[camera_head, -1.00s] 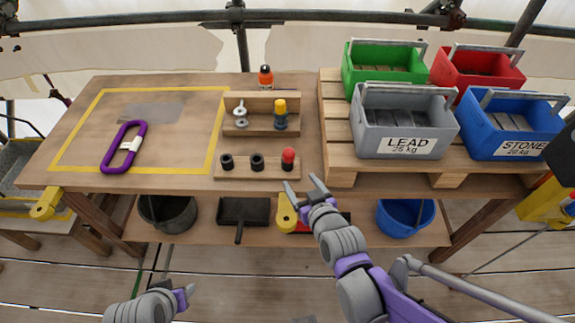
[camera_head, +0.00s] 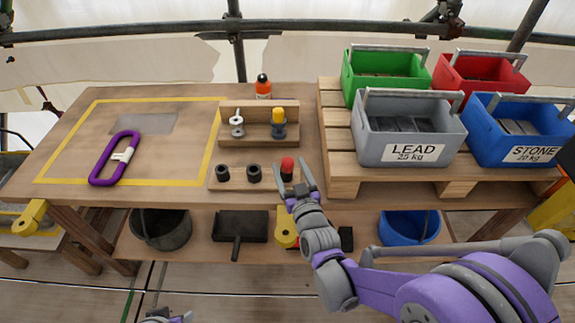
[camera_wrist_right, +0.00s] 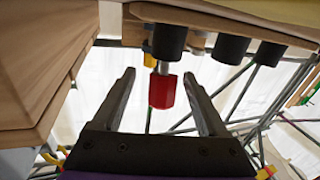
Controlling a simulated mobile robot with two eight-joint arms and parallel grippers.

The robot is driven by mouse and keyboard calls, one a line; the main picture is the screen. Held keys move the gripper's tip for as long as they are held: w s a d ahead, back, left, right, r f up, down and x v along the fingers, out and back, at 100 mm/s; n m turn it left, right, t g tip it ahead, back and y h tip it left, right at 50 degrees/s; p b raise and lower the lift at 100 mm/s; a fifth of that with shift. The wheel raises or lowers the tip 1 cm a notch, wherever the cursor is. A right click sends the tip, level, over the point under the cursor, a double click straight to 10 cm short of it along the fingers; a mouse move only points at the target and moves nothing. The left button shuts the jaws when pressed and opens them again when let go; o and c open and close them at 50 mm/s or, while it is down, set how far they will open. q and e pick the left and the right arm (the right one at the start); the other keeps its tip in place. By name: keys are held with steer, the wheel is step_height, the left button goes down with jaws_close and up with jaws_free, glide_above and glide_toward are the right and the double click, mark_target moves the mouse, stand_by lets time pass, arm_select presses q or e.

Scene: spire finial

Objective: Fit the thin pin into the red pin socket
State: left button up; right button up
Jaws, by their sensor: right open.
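A red-headed piece (camera_head: 287,163) stands at the right end of the low wooden block (camera_head: 267,186). In the right wrist view its red head (camera_wrist_right: 162,92) shows a thin silver shaft against a black collar (camera_wrist_right: 170,42). I cannot tell whether this is the thin pin. My right gripper (camera_head: 292,164) is open. In the wrist view its fingers (camera_wrist_right: 159,74) lie on both sides of the red head, with gaps. A silver pin piece (camera_head: 237,122) stands on the small rack. My left gripper (camera_head: 168,317) barely shows at the bottom edge; its jaws are unclear.
Two black collars (camera_head: 254,174) stand left of the red piece. A yellow-topped piece (camera_head: 279,118) is on the rack (camera_head: 258,143), with an orange bottle (camera_head: 263,86) behind. A purple carabiner (camera_head: 115,158) lies left. Crates (camera_head: 410,148) fill the pallet at right.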

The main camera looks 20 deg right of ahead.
steer(key=w, duration=0.4)
steer(key=shift+a+f, duration=0.1)
steer(key=shift+a, duration=0.15)
steer(key=shift+s, duration=0.1)
jaws_close()
